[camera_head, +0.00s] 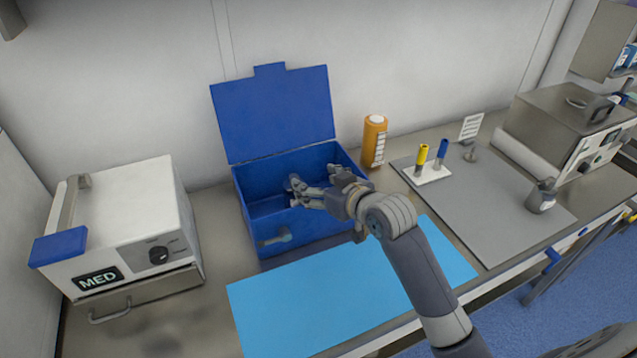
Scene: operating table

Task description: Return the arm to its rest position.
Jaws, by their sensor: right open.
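My right arm comes in from the lower right. My right gripper (300,194) is open, with its fingers over the front part of the open blue box (262,215). The box's lid (272,112) stands up at the back. A small greyish round thing shows by the fingertips inside the box; I cannot tell what it is or whether the fingers touch it. Part of the box's inside and its right front are hidden behind the gripper. My left gripper is not in view.
A white MED case (125,225) stands left. A light blue mat (330,300) lies in front of the box. An orange bottle (374,142) stands right of it. A grey mat (490,205) holds a rack (433,173) with yellow and blue tubes. A metal device (560,125) stands far right.

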